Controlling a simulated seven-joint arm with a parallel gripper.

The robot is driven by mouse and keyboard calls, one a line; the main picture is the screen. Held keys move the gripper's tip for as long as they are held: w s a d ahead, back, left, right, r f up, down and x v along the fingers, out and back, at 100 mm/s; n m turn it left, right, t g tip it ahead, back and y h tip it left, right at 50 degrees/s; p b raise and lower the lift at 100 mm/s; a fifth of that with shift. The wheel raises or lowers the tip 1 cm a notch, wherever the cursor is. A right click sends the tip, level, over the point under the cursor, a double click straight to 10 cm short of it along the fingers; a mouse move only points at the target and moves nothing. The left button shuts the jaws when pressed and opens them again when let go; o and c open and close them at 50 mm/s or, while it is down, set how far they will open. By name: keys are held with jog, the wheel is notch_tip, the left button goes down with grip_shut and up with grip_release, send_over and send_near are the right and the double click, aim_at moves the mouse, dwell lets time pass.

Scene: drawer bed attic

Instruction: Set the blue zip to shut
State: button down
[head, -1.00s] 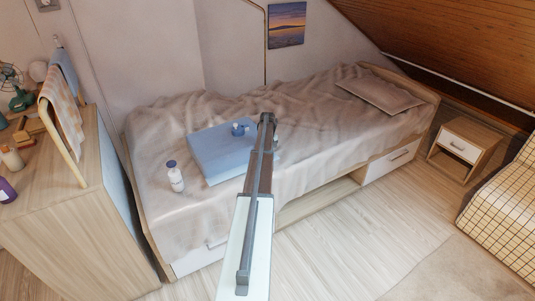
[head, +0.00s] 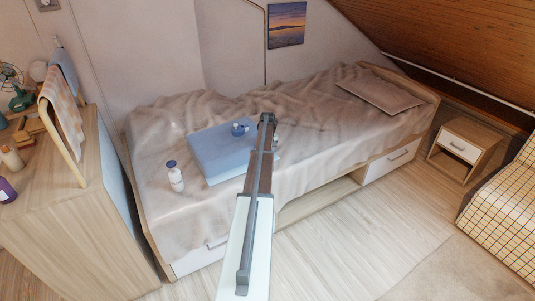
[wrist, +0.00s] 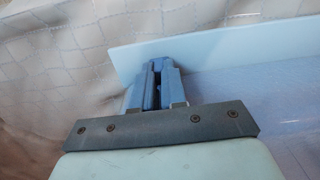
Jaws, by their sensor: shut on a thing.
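A flat light-blue case (head: 215,150) lies on the bed, its right part hidden behind my arm in the head view. In the wrist view its pale sheer side (wrist: 285,85) and a raised light edge (wrist: 205,45) lie beside my gripper (wrist: 153,82). The fingers are close together at that edge, shut on a small dark blue piece between them, which looks like the blue zip (wrist: 157,90). The fingers cover most of it, so how far along the zip stands cannot be seen.
A small blue object (head: 239,129) sits on the case. A pillow (head: 380,93) lies at the right end. A wooden dresser (head: 65,200) stands at left.

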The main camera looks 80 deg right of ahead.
dwell(0.5)
jog(key=w+a, duration=1.9)
jog(key=a, duration=0.1)
jog(key=shift+w+a, duration=0.25)
jog(key=shift+w, duration=0.1)
jog(key=c, duration=1.2)
grip_release()
jog(key=shift+o, duration=0.2)
notch_tip(320, 180, up, 14)
